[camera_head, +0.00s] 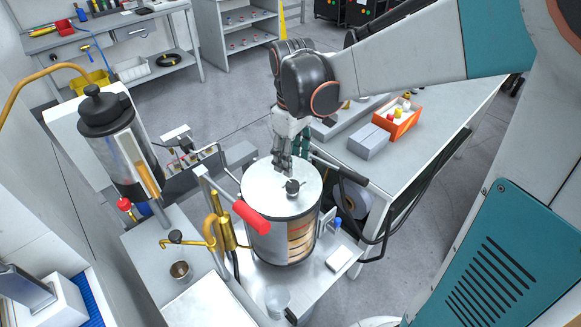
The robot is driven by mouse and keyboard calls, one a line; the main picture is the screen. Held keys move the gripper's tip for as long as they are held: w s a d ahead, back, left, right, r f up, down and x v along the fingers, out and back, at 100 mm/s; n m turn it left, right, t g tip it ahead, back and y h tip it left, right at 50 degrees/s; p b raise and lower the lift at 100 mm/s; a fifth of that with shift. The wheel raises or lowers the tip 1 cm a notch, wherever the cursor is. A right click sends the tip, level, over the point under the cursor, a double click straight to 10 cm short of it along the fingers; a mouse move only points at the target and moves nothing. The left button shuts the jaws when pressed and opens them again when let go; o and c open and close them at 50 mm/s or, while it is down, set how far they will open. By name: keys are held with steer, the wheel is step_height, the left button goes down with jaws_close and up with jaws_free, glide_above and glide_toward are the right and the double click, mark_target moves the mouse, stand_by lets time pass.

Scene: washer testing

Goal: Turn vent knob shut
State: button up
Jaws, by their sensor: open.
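A silver cylindrical vessel (262,240) stands on the metal table, with a flat round lid (262,190) on top. A small black knob (292,187), which looks like the vent knob, sits on the lid right of its middle. Its turn position is too small to tell. My gripper (283,172) points down over the far part of the lid, just behind and slightly left of the knob. It is open, and nothing shows between its fingers. I cannot tell whether a finger touches the lid or knob.
A lever with a red grip (250,217) and a yellow pump (222,225) stand close left of the vessel. A black-topped canister (118,150) is farther left. A glass beaker (277,298) stands in front. An orange bin (397,122) and grey block (368,142) sit on the right table.

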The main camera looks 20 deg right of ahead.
steer(key=shift+r, duration=1.5)
steer(key=shift+s, duration=0.1)
steer(key=s+r+m+t, duration=0.3)
steer(key=s+m+t, duration=0.3)
steer(key=s, duration=0.7)
steer(key=shift+s+r+m+t, duration=0.3)
steer(key=shift+m+t, duration=0.1)
steer(key=shift+t, duration=0.2)
